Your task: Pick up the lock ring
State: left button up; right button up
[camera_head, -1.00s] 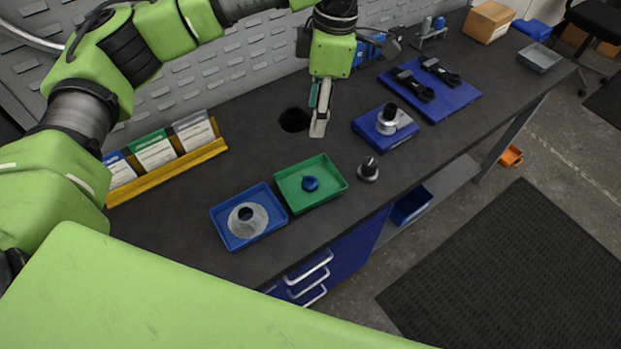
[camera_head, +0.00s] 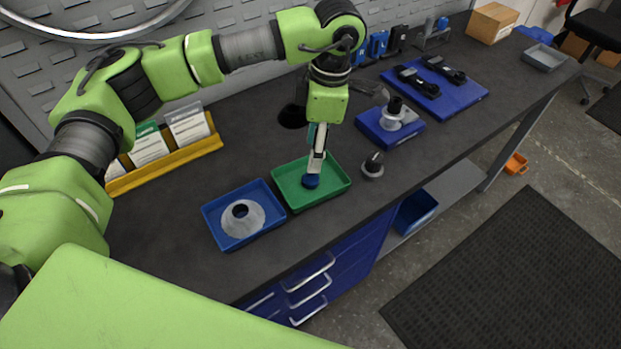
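A small round blue part (camera_head: 311,182), which I take to be the lock ring, sits in the green tray (camera_head: 338,189). My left gripper (camera_head: 316,172) points down over the green tray, with its fingertips at the top of the blue part. Fingertips and part overlap in the picture, so I cannot tell whether they touch or whether the fingers are around it. The finger gap is too small to judge. A grey cone-shaped ring (camera_head: 256,218) with a dark centre lies in the blue tray (camera_head: 213,221) beside it. My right gripper is not in view.
A dark knob on a grey base (camera_head: 373,165) stands right of the green tray. A blue block with a silver fitting (camera_head: 409,132) and a blue board with black parts (camera_head: 470,100) are farther back. A yellow card rack (camera_head: 175,165) stands at left. The bench front is clear.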

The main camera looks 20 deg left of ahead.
aim_at(311, 178)
pick_arm(q)
jog(key=f, duration=0.3)
jog(key=shift+s+a+f, duration=0.1)
jog(key=shift+a+f, duration=0.1)
jog(key=shift+f+p, duration=0.55)
jog(key=shift+p, duration=0.1)
notch_tip(311, 178, down, 4)
jog(key=shift+a+r+p, duration=0.1)
jog(key=shift+r+p, duration=0.1)
jog(key=shift+p, duration=0.5)
jog(key=shift+f, duration=0.4)
jog(key=c, duration=1)
